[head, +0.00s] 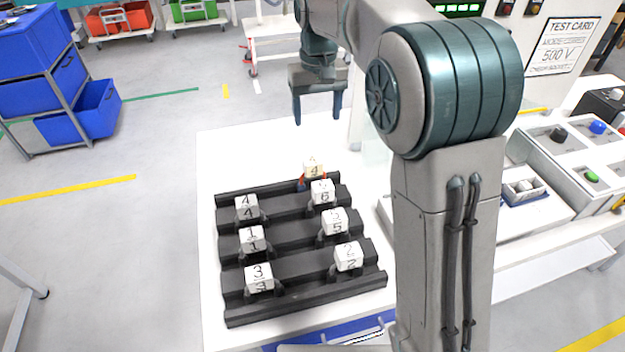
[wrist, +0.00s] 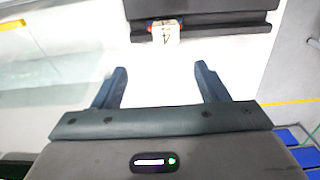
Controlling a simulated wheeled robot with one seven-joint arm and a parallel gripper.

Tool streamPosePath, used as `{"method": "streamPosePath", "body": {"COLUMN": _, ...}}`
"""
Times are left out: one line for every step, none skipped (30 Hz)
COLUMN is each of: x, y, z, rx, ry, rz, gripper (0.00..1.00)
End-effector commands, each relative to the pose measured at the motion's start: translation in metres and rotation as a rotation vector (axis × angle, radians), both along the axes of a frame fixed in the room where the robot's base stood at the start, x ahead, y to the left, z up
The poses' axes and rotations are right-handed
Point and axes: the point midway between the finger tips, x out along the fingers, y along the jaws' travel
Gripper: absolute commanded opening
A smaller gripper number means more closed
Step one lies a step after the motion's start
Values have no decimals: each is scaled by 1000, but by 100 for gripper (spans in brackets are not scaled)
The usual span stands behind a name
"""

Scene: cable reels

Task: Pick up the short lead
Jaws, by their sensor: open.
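A small cream tag with a number and red and blue ends, which looks like the short lead (head: 312,167), lies at the far edge of the black rack (head: 290,292). It also shows in the wrist view (wrist: 165,31), against the rack's dark rail, with red at one side and blue at the other. Its cord cannot be made out. My gripper (head: 317,119) hangs above the far end of the white table, fingers pointing down, open and empty. In the wrist view my fingers (wrist: 160,69) are apart from the tag, with bare table between them.
Several white numbered blocks, such as block 3 (head: 259,278) and block 2 (head: 348,257), sit in two columns on the rack. A panel with buttons (head: 585,160) stands at the right. The white table (head: 235,155) is clear behind the rack.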

Motion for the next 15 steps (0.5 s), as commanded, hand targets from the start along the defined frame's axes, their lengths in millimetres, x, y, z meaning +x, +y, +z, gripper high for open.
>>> {"method": "streamPosePath", "body": {"x": 3, "y": 3, "z": -5, "rx": -2, "ry": 4, "rz": 3, "gripper": 67}}
{"method": "streamPosePath", "body": {"x": 4, "y": 4, "z": -7, "rx": -4, "ry": 5, "rz": 5, "gripper": 67}}
{"method": "streamPosePath", "body": {"x": 4, "y": 5, "z": -10, "rx": -4, "ry": 8, "rz": 6, "gripper": 67}}
{"method": "streamPosePath", "body": {"x": 4, "y": 5, "z": -14, "rx": -5, "ry": 9, "rz": 6, "gripper": 67}}
{"method": "streamPosePath", "body": {"x": 5, "y": 5, "z": -18, "rx": -5, "ry": 9, "rz": 7, "gripper": 67}}
{"method": "streamPosePath", "body": {"x": 4, "y": 5, "z": -24, "rx": -5, "ry": 11, "rz": 7, "gripper": 67}}
{"method": "streamPosePath", "body": {"x": 4, "y": 5, "z": -30, "rx": -5, "ry": 11, "rz": 7, "gripper": 67}}
{"method": "streamPosePath", "body": {"x": 4, "y": 5, "z": -36, "rx": -5, "ry": 11, "rz": 7, "gripper": 67}}
{"method": "streamPosePath", "body": {"x": 3, "y": 5, "z": -44, "rx": -5, "ry": 11, "rz": 7, "gripper": 67}}
{"method": "streamPosePath", "body": {"x": 3, "y": 5, "z": -50, "rx": -5, "ry": 11, "rz": 7, "gripper": 67}}
{"method": "streamPosePath", "body": {"x": 3, "y": 5, "z": -56, "rx": -5, "ry": 11, "rz": 7, "gripper": 67}}
{"method": "streamPosePath", "body": {"x": 3, "y": 5, "z": -64, "rx": -6, "ry": 11, "rz": 7, "gripper": 67}}
{"method": "streamPosePath", "body": {"x": 3, "y": 5, "z": -69, "rx": -6, "ry": 11, "rz": 7, "gripper": 67}}
{"method": "streamPosePath", "body": {"x": 3, "y": 5, "z": -74, "rx": -6, "ry": 11, "rz": 7, "gripper": 67}}
{"method": "streamPosePath", "body": {"x": 3, "y": 6, "z": -79, "rx": -6, "ry": 9, "rz": 7, "gripper": 67}}
